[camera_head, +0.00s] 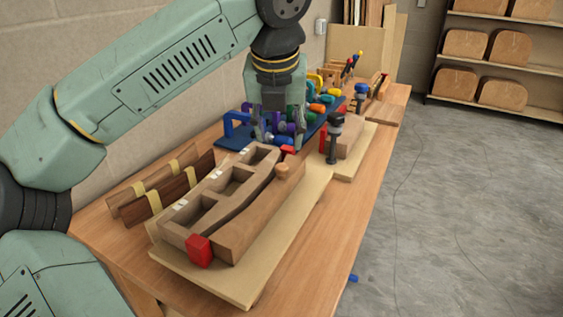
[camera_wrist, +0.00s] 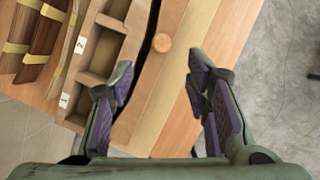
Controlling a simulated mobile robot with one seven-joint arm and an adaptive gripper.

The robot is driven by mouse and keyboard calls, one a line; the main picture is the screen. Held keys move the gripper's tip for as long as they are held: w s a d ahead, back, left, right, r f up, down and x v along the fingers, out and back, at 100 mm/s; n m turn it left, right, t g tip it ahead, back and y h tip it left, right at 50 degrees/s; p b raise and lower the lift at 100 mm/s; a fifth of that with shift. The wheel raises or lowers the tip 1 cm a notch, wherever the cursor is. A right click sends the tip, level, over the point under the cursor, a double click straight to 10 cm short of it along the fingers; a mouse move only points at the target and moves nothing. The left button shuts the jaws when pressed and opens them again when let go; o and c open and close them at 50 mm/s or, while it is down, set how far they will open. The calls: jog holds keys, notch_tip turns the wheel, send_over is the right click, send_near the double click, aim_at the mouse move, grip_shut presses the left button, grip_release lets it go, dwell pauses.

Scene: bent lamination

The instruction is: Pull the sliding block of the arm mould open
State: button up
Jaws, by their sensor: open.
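The arm mould (camera_head: 218,172) is a wooden frame with open compartments, lying on a pale baseboard (camera_head: 230,284). Its sliding block (camera_head: 250,217) is a long curved piece on the right side with a round wooden knob (camera_head: 283,170) on top. A dark curved gap separates block and frame in the wrist view, where the block (camera_wrist: 153,98) and knob (camera_wrist: 162,42) lie between and ahead of my fingers. My gripper (camera_wrist: 159,72) is open and empty, above the mould. In the head view my gripper (camera_head: 270,140) hangs near the mould's far end; its height above the knob is unclear.
Red blocks sit at the mould's near end (camera_head: 200,250) and far end (camera_head: 288,150). Brown strips with yellow bands (camera_head: 165,190) lie to the left. A blue rack of colourful clamps (camera_head: 235,130) and an upright dark clamp (camera_head: 333,140) stand beyond. The floor at right is clear.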

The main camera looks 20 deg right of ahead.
aim_at(282, 166)
jog(key=p+x, duration=0.2)
jog(key=x, duration=0.8)
jog(key=shift+d+f, duration=0.1)
jog(key=shift+c, duration=0.3)
grip_shut()
jog(key=shift+s, duration=0.1)
